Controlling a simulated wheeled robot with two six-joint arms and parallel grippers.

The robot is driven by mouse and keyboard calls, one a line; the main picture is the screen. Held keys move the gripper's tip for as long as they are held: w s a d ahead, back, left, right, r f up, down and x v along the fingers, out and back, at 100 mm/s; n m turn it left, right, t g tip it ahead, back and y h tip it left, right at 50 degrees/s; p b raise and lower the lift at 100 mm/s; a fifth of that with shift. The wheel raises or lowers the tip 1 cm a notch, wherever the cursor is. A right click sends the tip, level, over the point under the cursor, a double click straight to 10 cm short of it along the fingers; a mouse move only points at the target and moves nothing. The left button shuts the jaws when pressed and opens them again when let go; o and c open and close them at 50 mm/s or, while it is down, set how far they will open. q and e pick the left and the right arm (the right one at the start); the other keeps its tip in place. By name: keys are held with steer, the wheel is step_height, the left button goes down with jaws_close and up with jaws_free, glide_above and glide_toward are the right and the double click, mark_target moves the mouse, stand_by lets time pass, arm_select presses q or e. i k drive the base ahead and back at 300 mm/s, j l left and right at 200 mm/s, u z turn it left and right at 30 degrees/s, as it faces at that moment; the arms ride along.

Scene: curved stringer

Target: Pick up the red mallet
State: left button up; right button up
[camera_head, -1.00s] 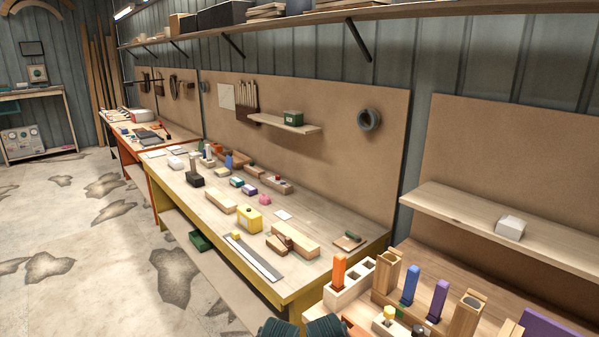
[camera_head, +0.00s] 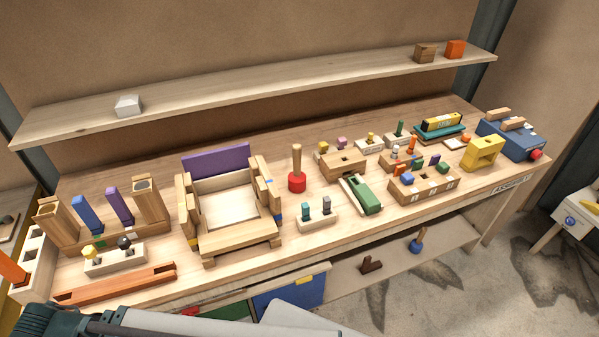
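The red mallet (camera_head: 297,181) stands on the workbench (camera_head: 330,228) near the middle of the head view. Its red head is down on the bench and its pale wooden handle points up. It stands just right of a wooden chair-like frame with a purple back. Neither of my grippers shows in the view. Only parts of my own body show along the bottom left edge, well apart from the mallet.
The wooden frame (camera_head: 240,243) is left of the mallet, and a small peg block (camera_head: 318,221) is in front. A wooden block (camera_head: 341,165) and a green plane-like tool (camera_head: 366,195) are to the right. A shelf (camera_head: 250,87) runs above the bench.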

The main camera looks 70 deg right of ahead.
mark_target(297, 178)
steer(key=z, duration=2.25)
steer(key=u, duration=1.55)
steer(key=k+l+u, duration=0.1)
steer(key=k+l, duration=0.15)
steer(key=l, duration=0.2)
steer(key=k+l, duration=0.25)
steer(key=l, duration=0.2)
steer(key=k+l+u, duration=0.15)
steer(key=l, duration=0.25)
steer(key=k+l+u, duration=0.1)
steer(key=k+l, duration=0.25)
